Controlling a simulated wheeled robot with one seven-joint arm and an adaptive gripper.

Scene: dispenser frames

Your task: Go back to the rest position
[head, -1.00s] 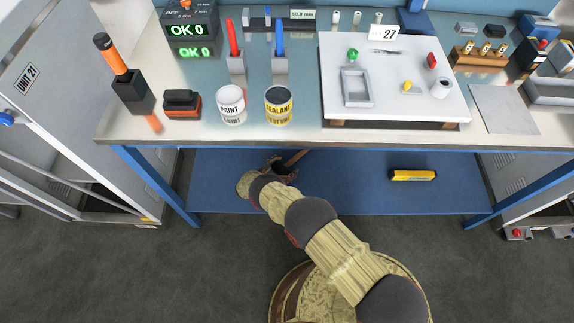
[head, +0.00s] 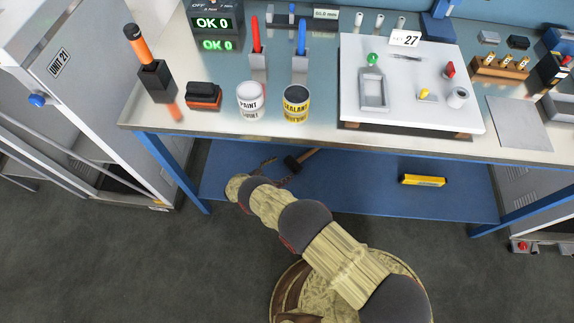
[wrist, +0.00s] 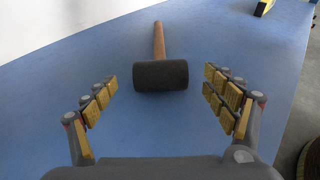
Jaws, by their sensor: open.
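My gripper (wrist: 160,100) is open and empty in the wrist view, its padded fingers spread wide to either side. A mallet with a dark head (wrist: 160,75) and a wooden handle lies on the blue lower shelf beyond the fingertips, apart from them. In the head view the mallet head (head: 292,165) shows on the shelf, just right of the end of my arm. My gripper in the head view (head: 266,172) is small and partly hidden by my own wrist.
The workbench top (head: 330,135) overhangs the blue shelf (head: 345,190). A yellow level (head: 423,180) lies on the shelf at right. Blue legs and grey cabinets (head: 85,100) flank the bench. The paint can (head: 250,98) and sealant can (head: 296,103) stand near the bench edge. Grey floor is clear in front.

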